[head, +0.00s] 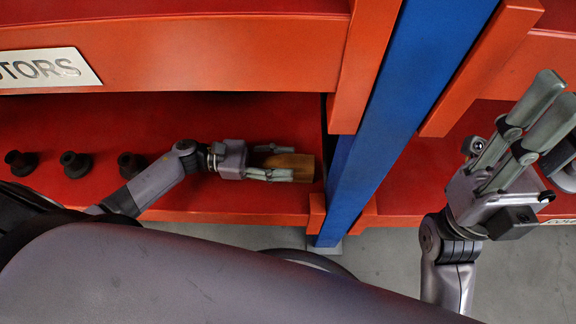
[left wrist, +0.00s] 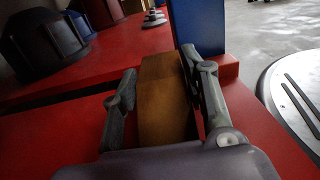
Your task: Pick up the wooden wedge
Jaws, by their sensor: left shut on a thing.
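The wooden wedge (head: 299,165) is a brown block on the red shelf, close to the blue upright, in the head view. My left gripper (head: 280,168) reaches in from the left and its fingers lie along both sides of the wedge. In the left wrist view the wedge (left wrist: 162,95) stands between the two grey fingers of the left gripper (left wrist: 160,100), which is shut on it. Whether the wedge still touches the shelf is hard to tell. My right gripper (head: 535,130) is raised at the right of the head view, fingers apart and empty.
Several dark round parts (head: 75,164) stand on the red shelf (head: 250,115) to the left. The blue upright (head: 400,80) with orange beams is just right of the wedge. A sign (head: 45,68) hangs on the upper orange beam. Grey floor lies below.

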